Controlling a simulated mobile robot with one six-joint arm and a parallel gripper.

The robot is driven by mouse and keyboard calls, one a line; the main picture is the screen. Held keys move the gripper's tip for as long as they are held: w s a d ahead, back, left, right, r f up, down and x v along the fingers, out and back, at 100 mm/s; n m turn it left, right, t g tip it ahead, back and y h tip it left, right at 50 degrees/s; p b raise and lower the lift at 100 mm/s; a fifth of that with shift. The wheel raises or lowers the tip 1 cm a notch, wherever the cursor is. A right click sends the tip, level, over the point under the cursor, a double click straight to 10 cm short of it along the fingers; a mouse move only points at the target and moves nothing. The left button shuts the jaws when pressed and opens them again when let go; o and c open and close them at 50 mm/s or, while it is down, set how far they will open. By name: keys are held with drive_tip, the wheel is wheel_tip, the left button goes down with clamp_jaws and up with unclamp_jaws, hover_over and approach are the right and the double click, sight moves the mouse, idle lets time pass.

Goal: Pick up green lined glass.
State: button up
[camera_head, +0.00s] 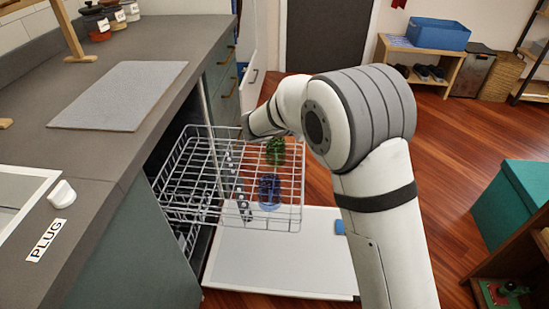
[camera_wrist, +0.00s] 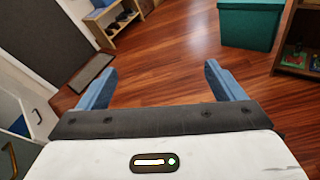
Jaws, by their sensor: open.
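A green patterned glass (camera_head: 275,151) stands in the far part of the pulled-out wire dishwasher rack (camera_head: 175,180) in the head view. A blue patterned glass (camera_head: 269,190) stands nearer in the same rack. My arm reaches over the right side of the rack, its wrist close to the green glass. In the wrist view my gripper (camera_wrist: 160,88) is open and empty, its two blue fingers wide apart over the wood floor. Neither glass shows in the wrist view.
The open dishwasher door (camera_head: 275,270) lies low under the rack. A grey counter (camera_head: 110,160) with a grey mat (camera_head: 120,95) runs along the left. A teal box (camera_head: 508,200) stands at the right. The wood floor between is clear.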

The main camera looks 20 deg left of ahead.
sight(270, 145)
drive_tip(key=a+f+n+t+y+b, duration=0.2)
drive_tip(key=a+f+n, duration=0.15)
drive_tip(key=a, duration=0.45)
drive_tip(key=a+f+n+t+y+b, duration=0.1)
drive_tip(key=a+f+n+t, duration=0.2)
drive_tip(key=a+f, duration=0.3)
drive_tip(key=f, duration=0.2)
drive_tip(key=a+f+b, duration=0.1)
drive_tip(key=f, duration=0.1)
drive_tip(key=f+b, duration=0.1)
drive_tip(key=f, duration=0.2)
drive_tip(key=shift+s+a, duration=0.35)
drive_tip(key=shift+w+d+r, duration=0.15)
drive_tip(key=shift+w+r, duration=0.05)
drive_tip(key=shift+w, duration=0.25)
drive_tip(key=b+x, duration=0.2)
drive_tip(key=x, duration=0.4)
drive_tip(key=shift+w, duration=0.35)
drive_tip(key=shift+c, duration=0.3)
drive_tip(key=c, duration=1.2)
drive_tip(key=shift+o, duration=0.2)
